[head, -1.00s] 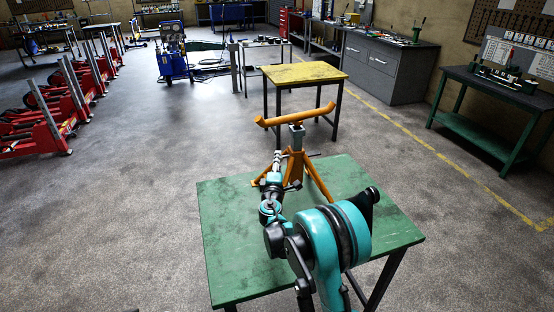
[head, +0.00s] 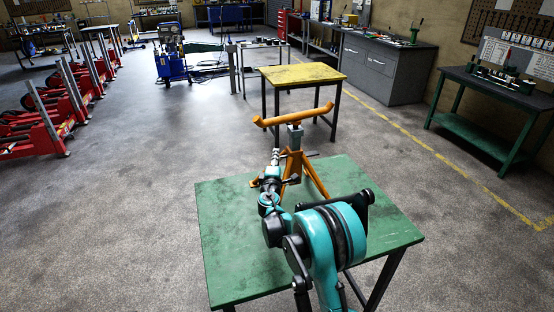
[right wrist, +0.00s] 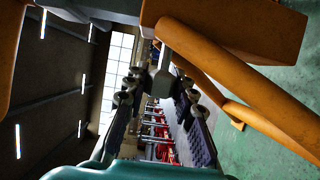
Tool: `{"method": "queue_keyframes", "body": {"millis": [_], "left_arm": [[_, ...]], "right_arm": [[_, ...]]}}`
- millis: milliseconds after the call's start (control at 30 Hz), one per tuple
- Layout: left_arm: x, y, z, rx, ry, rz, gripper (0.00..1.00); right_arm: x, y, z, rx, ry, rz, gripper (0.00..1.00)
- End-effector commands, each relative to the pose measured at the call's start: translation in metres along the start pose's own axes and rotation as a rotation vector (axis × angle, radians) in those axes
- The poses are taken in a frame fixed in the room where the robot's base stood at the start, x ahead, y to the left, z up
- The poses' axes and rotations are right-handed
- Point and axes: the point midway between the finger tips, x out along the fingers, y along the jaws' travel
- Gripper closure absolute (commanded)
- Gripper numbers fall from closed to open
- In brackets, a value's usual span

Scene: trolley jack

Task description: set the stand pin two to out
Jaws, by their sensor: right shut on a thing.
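An orange jack stand (head: 294,163) with a grey post and a wide orange saddle bar (head: 295,117) stands upright on the green table. Its orange legs (right wrist: 250,80) fill the upper right of the right wrist view. A thin dark pin end (head: 313,154) sticks out on the stand's right side. My right gripper (head: 276,155) is at the stand's left side, shut on the stand pin; the fingers (right wrist: 160,85) largely hide the held end. How far the pin sits in the stand cannot be told. My left gripper is not in view.
The green table (head: 225,250) is otherwise clear. A yellow-topped table (head: 302,74) stands behind it. Red jacks (head: 60,115) line the left floor. Grey cabinets (head: 385,68) and a green bench (head: 490,95) stand on the right. Open floor lies to the left.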

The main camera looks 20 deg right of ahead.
Motion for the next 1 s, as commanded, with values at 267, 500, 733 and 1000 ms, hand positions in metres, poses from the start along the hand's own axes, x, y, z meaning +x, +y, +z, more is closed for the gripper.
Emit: {"method": "queue_keyframes", "body": {"millis": [267,500,733,1000], "left_arm": [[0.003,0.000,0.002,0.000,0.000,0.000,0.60],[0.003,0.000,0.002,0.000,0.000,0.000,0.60],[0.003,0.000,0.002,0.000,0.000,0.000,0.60],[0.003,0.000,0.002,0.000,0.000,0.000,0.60]], "right_arm": [[-0.012,-0.001,-0.029,0.001,0.001,0.000,1.00],[-0.012,-0.001,-0.029,0.001,0.004,0.000,0.64],[-0.011,0.000,-0.028,0.001,0.002,0.000,0.52],[-0.025,0.000,-0.029,0.001,0.002,0.000,0.52]]}}
